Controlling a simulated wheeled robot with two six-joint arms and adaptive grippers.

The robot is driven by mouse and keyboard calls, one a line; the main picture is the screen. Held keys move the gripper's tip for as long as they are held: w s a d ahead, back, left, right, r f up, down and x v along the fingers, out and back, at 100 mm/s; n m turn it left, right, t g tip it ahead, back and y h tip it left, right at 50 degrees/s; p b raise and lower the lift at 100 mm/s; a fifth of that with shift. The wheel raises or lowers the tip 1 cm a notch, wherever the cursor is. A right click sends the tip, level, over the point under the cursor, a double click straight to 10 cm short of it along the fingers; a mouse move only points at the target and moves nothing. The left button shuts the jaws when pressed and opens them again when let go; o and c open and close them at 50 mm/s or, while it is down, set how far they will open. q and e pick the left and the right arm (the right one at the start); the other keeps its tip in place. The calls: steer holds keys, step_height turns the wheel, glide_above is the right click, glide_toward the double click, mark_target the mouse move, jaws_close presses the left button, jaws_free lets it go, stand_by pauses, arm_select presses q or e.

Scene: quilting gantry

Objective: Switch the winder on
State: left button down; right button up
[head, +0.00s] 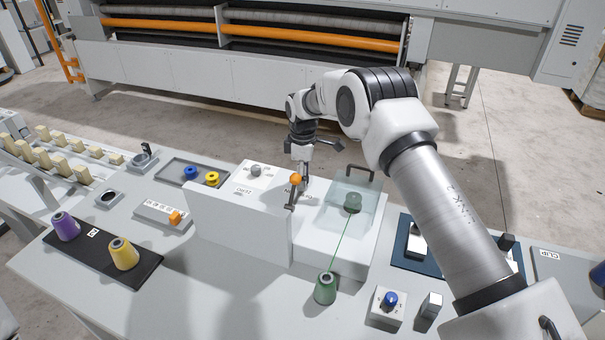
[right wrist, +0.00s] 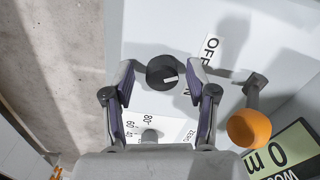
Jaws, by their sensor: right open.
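The winder (head: 308,253) is a white box in the middle of the bench, with a clear cover (head: 368,192) over a green spool. In the right wrist view, a round black knob (right wrist: 161,71) with a white mark sits on its white face, near an OFF label (right wrist: 210,48); a second label is partly hidden by a finger. The knob's setting is hard to tell. My right gripper (right wrist: 163,78) is open, its fingers on either side of the knob, with gaps visible. In the head view my right gripper (head: 304,168) hides the knob. My left gripper is out of view.
An orange-balled lever (right wrist: 248,127) and a display reading 0 m (right wrist: 284,152) are close beside the right finger. A green cone (head: 325,288) feeds thread to the winder. A grey upright panel (head: 237,222) stands left. A blue knob box (head: 388,305) stands at front right.

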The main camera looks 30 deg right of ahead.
steer(key=shift+s+r, duration=0.15)
steer(key=shift+c, duration=0.7)
jaws_close()
